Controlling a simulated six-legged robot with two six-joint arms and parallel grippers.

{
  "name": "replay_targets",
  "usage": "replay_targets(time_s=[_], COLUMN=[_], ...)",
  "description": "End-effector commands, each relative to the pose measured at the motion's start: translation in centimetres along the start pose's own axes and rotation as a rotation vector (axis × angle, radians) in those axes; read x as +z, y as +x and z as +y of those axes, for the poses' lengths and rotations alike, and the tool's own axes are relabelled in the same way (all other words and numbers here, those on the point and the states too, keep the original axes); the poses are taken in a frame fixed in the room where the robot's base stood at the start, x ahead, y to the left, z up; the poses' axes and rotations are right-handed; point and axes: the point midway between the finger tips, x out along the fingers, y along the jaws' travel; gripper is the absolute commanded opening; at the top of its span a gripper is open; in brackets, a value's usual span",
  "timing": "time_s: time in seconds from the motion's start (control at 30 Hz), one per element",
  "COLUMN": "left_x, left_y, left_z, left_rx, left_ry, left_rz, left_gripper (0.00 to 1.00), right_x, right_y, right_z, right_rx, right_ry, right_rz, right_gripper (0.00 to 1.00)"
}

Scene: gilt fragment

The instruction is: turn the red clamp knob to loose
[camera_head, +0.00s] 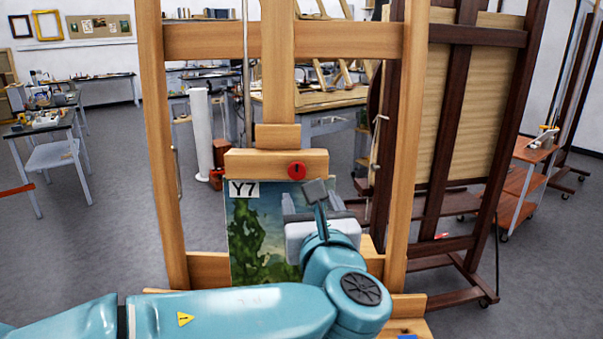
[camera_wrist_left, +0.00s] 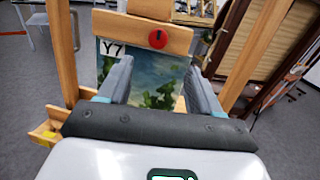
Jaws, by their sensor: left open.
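The red clamp knob (camera_head: 296,170) is a round red disc with a dark bar on it. It sits on the wooden clamp block (camera_head: 250,163) of the easel, above a painting (camera_head: 250,240) labelled Y7. The knob also shows in the left wrist view (camera_wrist_left: 158,39), above and beyond the fingertips. My left gripper (camera_head: 302,193) is below and slightly right of the knob, in front of the painting. Its two fingers (camera_wrist_left: 158,75) are apart with nothing between them. The gripper's body hides part of the painting. My right gripper is not in view.
The light wooden easel frame (camera_head: 405,150) has uprights on both sides of the painting. A dark easel (camera_head: 440,130) stands close on the right. A red cart (camera_head: 525,175) is farther right. Tables (camera_head: 60,150) stand at the back left.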

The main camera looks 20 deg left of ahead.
Motion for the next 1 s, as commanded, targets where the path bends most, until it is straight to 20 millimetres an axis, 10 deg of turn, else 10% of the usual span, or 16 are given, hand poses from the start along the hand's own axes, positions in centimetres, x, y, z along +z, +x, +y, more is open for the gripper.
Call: replay_targets(time_s=[0.5, 1.0], left_x=[0.1, -0.2], left_y=[11.4, 12.9], left_z=[-0.1, -0.4], left_rx=[0.001, -0.002], left_ry=[0.0, -0.001], left_rz=[0.004, 0.003], left_gripper=[0.64, 0.55], right_x=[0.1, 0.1], right_y=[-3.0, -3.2], right_z=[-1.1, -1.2], right_rx=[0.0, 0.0], right_ry=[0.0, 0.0], right_rz=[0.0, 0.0], right_gripper=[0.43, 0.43])
